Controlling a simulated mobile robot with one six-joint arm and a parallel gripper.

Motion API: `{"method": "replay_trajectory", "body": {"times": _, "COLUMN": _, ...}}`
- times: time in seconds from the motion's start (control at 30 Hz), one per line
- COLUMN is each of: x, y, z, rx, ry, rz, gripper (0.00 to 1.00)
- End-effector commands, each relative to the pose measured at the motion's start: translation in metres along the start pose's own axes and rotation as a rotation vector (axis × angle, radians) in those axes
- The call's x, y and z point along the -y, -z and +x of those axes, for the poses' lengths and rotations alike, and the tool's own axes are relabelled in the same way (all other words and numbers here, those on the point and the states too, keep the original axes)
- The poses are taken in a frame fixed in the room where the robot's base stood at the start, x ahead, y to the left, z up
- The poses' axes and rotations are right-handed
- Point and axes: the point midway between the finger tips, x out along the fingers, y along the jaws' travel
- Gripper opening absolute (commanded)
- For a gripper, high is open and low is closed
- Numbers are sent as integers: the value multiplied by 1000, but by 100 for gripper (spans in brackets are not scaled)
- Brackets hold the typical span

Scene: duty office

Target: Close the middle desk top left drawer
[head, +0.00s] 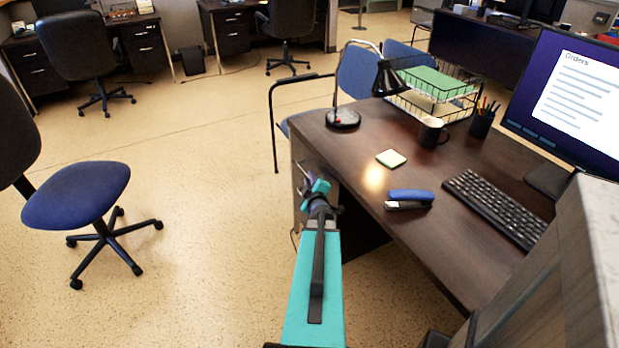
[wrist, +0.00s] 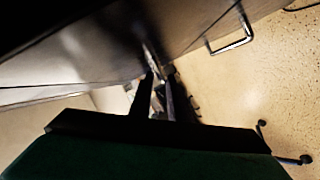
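The middle desk (head: 440,235) has a dark wood top, with a drawer pedestal (head: 298,190) under its left end. My gripper (head: 306,176) is at that pedestal, just below the desk edge, and partly covers it. In the wrist view two dark fingers (wrist: 158,85) point at a grey-brown surface, with a narrow gap and nothing clear between them. I cannot tell whether they touch it. A silver bar handle (wrist: 233,42) shows on a front at the upper right. How far the top left drawer stands out is hidden by my arm and the dark view.
A blue stapler (head: 409,197), sticky notes (head: 391,158), a keyboard (head: 497,208), a mug (head: 431,132) and a lamp (head: 343,118) stand on the desk. A blue chair (head: 77,194) stands at left. The floor between is clear.

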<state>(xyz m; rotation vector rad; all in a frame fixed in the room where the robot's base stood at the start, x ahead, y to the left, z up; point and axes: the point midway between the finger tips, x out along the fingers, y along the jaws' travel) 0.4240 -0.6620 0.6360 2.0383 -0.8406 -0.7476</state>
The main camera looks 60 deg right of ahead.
Motion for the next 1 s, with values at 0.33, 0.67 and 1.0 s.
{"method": "replay_trajectory", "body": {"times": 0.33, "x": 0, "y": 1, "z": -35, "rx": -1, "ry": 1, "rz": -2, "gripper": 16}}
{"method": "replay_trajectory", "body": {"times": 0.67, "x": -2, "y": 3, "z": -53, "rx": -4, "ry": 4, "rz": -1, "gripper": 16}}
{"method": "replay_trajectory", "body": {"times": 1.0, "x": -3, "y": 3, "z": -69, "rx": -3, "ry": 1, "rz": -3, "gripper": 16}}
